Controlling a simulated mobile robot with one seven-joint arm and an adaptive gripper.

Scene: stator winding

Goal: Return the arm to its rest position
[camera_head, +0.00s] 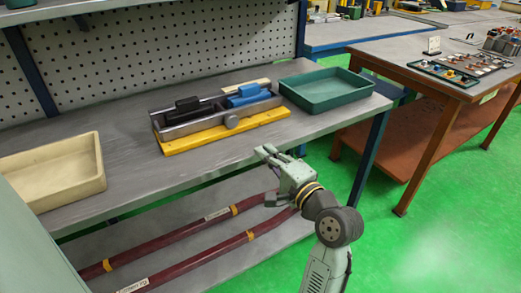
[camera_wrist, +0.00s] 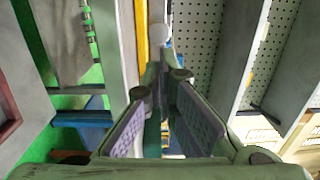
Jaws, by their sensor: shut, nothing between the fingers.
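My gripper (camera_head: 268,152) is at the end of my arm, just off the front edge of the grey workbench (camera_head: 110,118) in the head view. Its fingers point toward the bench and are shut with nothing between them. In the wrist view, my gripper (camera_wrist: 160,72) shows its two pads angled together toward the tips. My arm rises from the lower right of the head view.
A yellow-based fixture (camera_head: 225,133) with a black block and a blue block sits beyond my gripper. A green tray (camera_head: 327,90) stands to its right, and a cream tray (camera_head: 50,172) at left. Dark red bars (camera_head: 180,236) lie on the lower shelf.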

